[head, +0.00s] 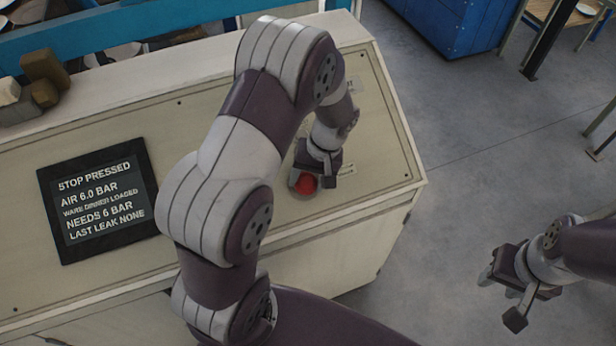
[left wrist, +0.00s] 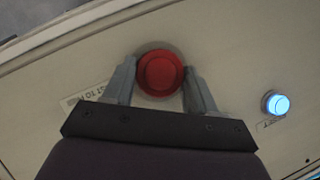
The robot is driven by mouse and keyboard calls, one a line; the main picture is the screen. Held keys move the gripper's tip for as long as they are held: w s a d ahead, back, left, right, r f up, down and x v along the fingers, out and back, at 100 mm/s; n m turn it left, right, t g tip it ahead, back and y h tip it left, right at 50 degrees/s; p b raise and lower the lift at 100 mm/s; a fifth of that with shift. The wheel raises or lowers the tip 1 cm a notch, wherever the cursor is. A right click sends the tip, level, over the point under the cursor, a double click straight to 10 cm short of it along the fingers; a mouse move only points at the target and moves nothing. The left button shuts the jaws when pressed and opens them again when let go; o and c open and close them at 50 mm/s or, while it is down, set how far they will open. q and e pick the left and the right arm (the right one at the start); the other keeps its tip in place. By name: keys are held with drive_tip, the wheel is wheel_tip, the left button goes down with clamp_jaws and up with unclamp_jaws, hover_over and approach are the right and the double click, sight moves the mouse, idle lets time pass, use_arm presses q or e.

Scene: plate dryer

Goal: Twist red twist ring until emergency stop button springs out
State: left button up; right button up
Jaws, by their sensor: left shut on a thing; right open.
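The red emergency stop button with its twist ring (head: 304,184) is on the sloped cream panel (head: 220,120), near its right end. In the left wrist view the round red button (left wrist: 160,71) sits between the two grey fingers. My left gripper (head: 318,176) is over it and shut on the red ring, one finger on each side. The display (head: 98,200) on the panel reads "STOP PRESSED". My right gripper (head: 505,290) is open and empty, out over the floor to the right of the panel.
A lit blue-white button (left wrist: 276,103) sits on the panel beside the red one in the left wrist view. Brown and white blocks (head: 42,80) lie at the panel's back left. A blue cabinet (head: 455,22) stands behind.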

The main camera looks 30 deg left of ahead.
use_arm(q)
drive_tip(key=o, duration=1.1)
drive_tip(key=shift+r, duration=0.1)
drive_tip(key=b+v, duration=0.1)
drive_tip(key=v, duration=0.6)
drive_tip(key=shift+w+d+r, duration=0.1)
drive_tip(key=shift+d+r, duration=0.05)
drive_tip(key=p+v, duration=0.4)
drive_tip(key=v, duration=0.1)
